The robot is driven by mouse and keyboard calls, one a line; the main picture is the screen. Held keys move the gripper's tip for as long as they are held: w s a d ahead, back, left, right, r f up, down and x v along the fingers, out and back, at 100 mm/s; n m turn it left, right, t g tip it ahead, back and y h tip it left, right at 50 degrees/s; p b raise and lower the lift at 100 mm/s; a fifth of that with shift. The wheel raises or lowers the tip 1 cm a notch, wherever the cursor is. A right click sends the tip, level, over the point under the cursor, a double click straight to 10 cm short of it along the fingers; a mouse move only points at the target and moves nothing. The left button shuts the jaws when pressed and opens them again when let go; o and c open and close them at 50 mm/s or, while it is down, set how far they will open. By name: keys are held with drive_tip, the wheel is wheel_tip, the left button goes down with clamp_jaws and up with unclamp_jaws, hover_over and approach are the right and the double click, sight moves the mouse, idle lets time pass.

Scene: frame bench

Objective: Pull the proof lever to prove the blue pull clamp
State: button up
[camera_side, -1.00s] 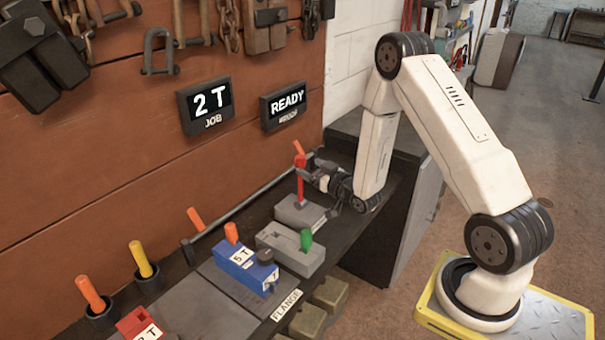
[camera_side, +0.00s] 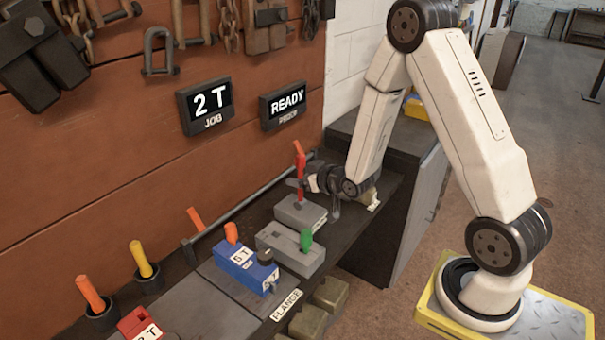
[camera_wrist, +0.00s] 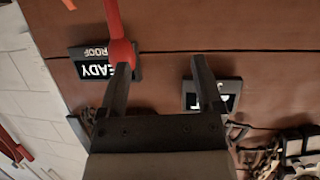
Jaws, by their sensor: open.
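The blue clamp (camera_side: 247,268) sits on a grey plate on the bench, with an orange handle (camera_side: 231,233) and white labels, one reading 5 T. A red upright lever (camera_side: 301,170), apparently the proof lever, stands on a grey block (camera_side: 300,212) farther along the bench. My gripper (camera_side: 303,185) is beside this lever at mid-height. In the wrist view my gripper (camera_wrist: 160,75) is open, and the red lever (camera_wrist: 115,25) shows at the left fingertip, not clearly between the fingers. Whether they touch I cannot tell.
A grey block with a green handle (camera_side: 306,240) stands between the blue clamp and the lever block. A red clamp (camera_side: 138,322) is at the near left. Orange and yellow handles (camera_side: 142,260) stand in holders along the wall. Wall displays read 2 T (camera_side: 205,104) and READY (camera_side: 287,101).

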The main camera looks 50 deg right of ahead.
drive_tip(key=shift+s+a+r+n+g+y, duration=0.6)
drive_tip(key=shift+s+a+r+g+y, duration=0.75)
drive_tip(key=shift+s+a+g, duration=5.8)
drive_tip(key=m, duration=1.5)
hover_over(264, 255)
drive_tip(key=shift+t+h, duration=0.25)
drive_tip(key=shift+t, duration=0.2)
wheel_tip(264, 255, down, 6)
drive_tip(key=shift+w+f, duration=0.1)
drive_tip(key=shift+f, duration=0.05)
wheel_tip(264, 255, down, 8)
drive_tip(key=shift+r, duration=0.15)
